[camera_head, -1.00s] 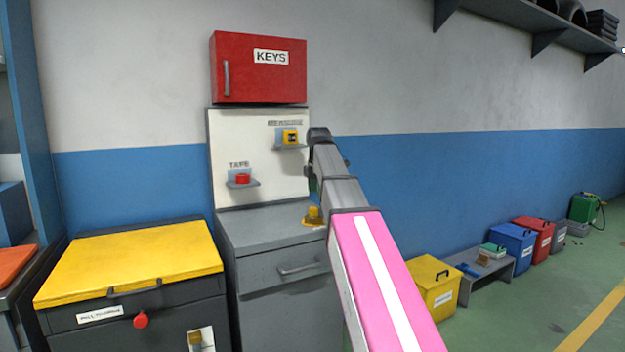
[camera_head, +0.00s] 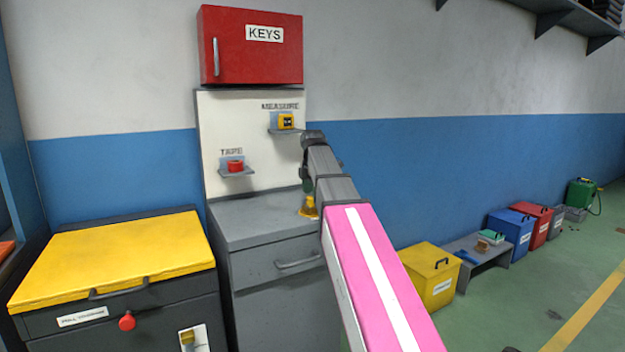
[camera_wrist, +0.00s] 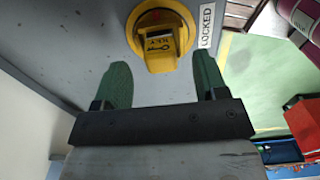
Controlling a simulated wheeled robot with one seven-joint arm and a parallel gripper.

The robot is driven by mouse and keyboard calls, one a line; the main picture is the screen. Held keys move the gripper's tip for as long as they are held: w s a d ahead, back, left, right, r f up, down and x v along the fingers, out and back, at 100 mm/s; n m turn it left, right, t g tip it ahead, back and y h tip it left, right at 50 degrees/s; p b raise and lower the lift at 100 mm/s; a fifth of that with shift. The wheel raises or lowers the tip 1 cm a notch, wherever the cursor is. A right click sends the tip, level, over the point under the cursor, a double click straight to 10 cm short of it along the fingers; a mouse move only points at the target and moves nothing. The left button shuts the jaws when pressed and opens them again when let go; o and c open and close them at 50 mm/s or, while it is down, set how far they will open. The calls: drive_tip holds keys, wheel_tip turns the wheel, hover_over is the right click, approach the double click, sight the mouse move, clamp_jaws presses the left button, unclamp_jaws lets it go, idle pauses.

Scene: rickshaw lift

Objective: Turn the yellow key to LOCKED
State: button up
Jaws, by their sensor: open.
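The yellow key (camera_head: 309,208) stands on the right part of the grey cabinet's top. In the wrist view the yellow key (camera_wrist: 160,45) sits in a round yellow switch, its handle pointing toward my gripper. A white LOCKED label (camera_wrist: 207,25) is to the right of the switch, and the handle does not point at it. My gripper (camera_wrist: 160,72) is open, with green fingers either side of the handle's near end and gaps on both sides. In the head view my gripper (camera_head: 307,184) is just above the key, partly hidden by my arm.
The grey cabinet (camera_head: 265,225) has a white back panel with a tape shelf (camera_head: 236,172) and a measure shelf (camera_head: 284,130). A red KEYS box (camera_head: 250,50) hangs above. A yellow-lidded chest (camera_head: 110,255) stands left. A yellow bin (camera_head: 432,275) and open floor are right.

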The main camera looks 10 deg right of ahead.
sight(311, 203)
drive_tip(key=shift+f, duration=1.5)
drive_tip(key=c, duration=1)
drive_tip(key=shift+s+m, duration=0.1)
drive_tip(key=shift+m, duration=1.7)
